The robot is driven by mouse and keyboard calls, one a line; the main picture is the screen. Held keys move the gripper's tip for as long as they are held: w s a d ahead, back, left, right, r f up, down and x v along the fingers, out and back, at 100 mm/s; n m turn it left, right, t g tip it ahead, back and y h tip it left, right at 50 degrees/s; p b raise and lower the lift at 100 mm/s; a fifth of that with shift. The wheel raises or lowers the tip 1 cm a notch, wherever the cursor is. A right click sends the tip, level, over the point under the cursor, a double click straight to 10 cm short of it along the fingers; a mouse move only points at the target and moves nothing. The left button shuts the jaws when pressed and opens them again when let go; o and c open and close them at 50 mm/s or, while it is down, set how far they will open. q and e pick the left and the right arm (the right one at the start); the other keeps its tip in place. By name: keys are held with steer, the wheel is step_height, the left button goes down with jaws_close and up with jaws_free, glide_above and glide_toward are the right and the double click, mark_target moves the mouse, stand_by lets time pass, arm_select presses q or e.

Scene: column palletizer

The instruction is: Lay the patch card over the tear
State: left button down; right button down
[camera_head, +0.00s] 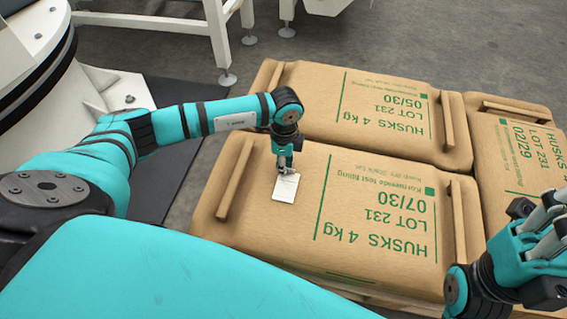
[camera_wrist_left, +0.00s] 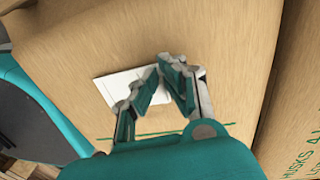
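The patch card (camera_head: 285,188) is a small white rectangle at the left part of the nearest sack's top (camera_head: 334,228), the one marked 07/30. My left gripper (camera_head: 284,170) points down at the card's far edge. In the left wrist view its fingertips (camera_wrist_left: 172,63) come together at one end of the card (camera_wrist_left: 118,84) and look shut on it. Whether the card lies flat on the sack or just above it I cannot tell. No tear shows in either view. My right gripper (camera_head: 545,235) is at the right edge, over the sacks, with no object visible in it.
Another sack marked 05/30 (camera_head: 375,110) lies behind, and one marked 02/29 (camera_head: 520,150) at the right. Raised strips (camera_head: 235,178) run along the sack ends. A white metal frame (camera_head: 216,38) stands at the back left on the grey floor.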

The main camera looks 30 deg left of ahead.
arm_select(q)
steer(key=shift+f, duration=0.1)
steer(key=c, duration=1.4)
jaws_free()
step_height(320, 180, up, 12)
steer(key=shift+w, duration=0.4)
